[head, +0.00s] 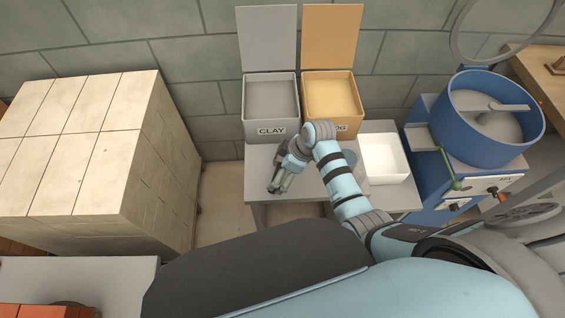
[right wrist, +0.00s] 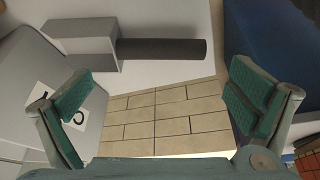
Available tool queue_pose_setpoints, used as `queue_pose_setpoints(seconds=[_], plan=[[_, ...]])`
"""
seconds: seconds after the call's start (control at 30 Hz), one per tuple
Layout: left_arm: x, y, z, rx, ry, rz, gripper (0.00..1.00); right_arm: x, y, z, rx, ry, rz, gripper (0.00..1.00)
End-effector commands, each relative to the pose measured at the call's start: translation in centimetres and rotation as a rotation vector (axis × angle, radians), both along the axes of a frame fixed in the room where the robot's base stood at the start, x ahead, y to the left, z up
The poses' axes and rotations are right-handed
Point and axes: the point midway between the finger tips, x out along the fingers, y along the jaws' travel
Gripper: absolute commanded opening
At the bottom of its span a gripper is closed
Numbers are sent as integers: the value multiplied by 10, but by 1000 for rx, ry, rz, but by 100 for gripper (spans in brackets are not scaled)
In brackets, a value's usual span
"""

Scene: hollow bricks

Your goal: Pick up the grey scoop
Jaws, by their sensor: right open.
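The grey scoop shows at the top of the right wrist view, with a box-shaped grey pan (right wrist: 80,38) and a dark round handle (right wrist: 163,50) pointing right. It lies on a light grey table (right wrist: 178,18). My right gripper (right wrist: 163,80) is open and empty, its green-padded fingers spread wide. In that picture the scoop is above the fingertips and outside the jaws. In the head view my right gripper (head: 282,180) hangs over the left part of the table, in front of the clay bin (head: 271,108). My arm hides part of the table there. My left gripper is not in view.
An open yellow bin (head: 331,99) stands beside the clay bin at the table's back. A white tray (head: 385,158) is right of my arm, then a blue mixer (head: 495,120). A tall stack of pale bricks (head: 90,150) stands left, with open floor between it and the table.

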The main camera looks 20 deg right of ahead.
Motion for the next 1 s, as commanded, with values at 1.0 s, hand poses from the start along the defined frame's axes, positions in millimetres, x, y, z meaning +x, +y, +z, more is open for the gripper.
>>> queue_pose_setpoints(seconds=[1.0], plan=[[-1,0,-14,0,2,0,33,10,15,-34,-1,-1,-2,61]])
